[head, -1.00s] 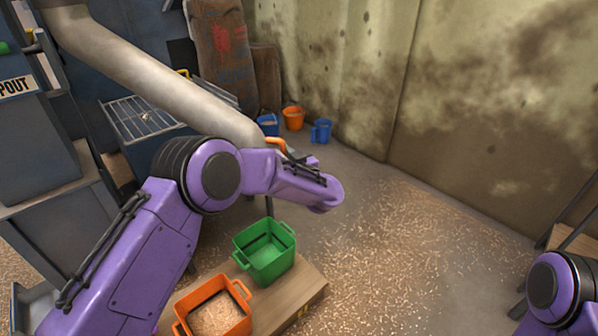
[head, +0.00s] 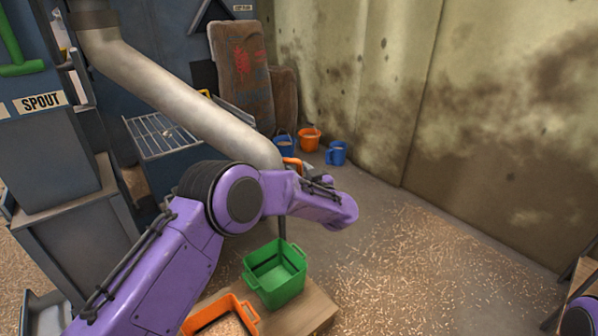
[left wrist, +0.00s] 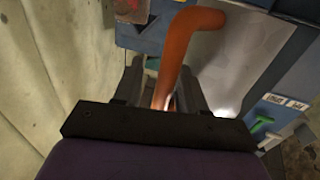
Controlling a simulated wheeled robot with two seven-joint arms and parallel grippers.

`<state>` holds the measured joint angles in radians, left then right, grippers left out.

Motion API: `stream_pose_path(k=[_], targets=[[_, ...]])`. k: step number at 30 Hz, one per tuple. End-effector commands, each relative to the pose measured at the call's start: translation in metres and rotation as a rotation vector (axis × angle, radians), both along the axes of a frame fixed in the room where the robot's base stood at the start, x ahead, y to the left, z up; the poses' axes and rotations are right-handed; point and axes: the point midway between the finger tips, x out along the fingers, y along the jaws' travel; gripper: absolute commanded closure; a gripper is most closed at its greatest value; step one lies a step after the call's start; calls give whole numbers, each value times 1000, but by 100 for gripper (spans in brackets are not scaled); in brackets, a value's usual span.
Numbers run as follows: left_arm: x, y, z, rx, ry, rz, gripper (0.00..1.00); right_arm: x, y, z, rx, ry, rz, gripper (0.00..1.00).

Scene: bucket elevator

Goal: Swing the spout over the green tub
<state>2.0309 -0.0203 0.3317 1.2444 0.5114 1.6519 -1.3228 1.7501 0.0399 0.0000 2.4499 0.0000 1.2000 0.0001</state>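The grey spout pipe (head: 185,100) slants down from the upper left in the head view. Its lower end shows above and behind the green tub (head: 275,275) in the picture, partly hidden by my left arm. An orange handle (head: 292,162) sits at that end. In the left wrist view, the orange handle (left wrist: 173,60) runs between the fingers of my left gripper (left wrist: 163,88), which look closed around it. In the head view the wrist mostly hides these fingers. My right gripper is not visible; only a bit of purple right arm shows at the right edge.
An orange tub (head: 222,312) stands beside the green tub on a wooden platform (head: 312,308). Blue and orange buckets (head: 309,139) stand at the back by the stained wall (head: 480,140). A cabinet with a SPOUT label (head: 42,102) is on the left. Grain litters the floor.

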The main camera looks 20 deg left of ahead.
Motion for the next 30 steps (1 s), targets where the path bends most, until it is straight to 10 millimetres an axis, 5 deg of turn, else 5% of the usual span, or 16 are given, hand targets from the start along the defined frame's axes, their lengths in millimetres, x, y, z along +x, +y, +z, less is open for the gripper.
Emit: stream_pose_path(k=[13, 30], targets=[[-56, -70, 1, 2, -1, -3, 59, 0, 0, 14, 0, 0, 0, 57], [-64, -78, -1, -11, -15, -1, 59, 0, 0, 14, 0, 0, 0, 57]])
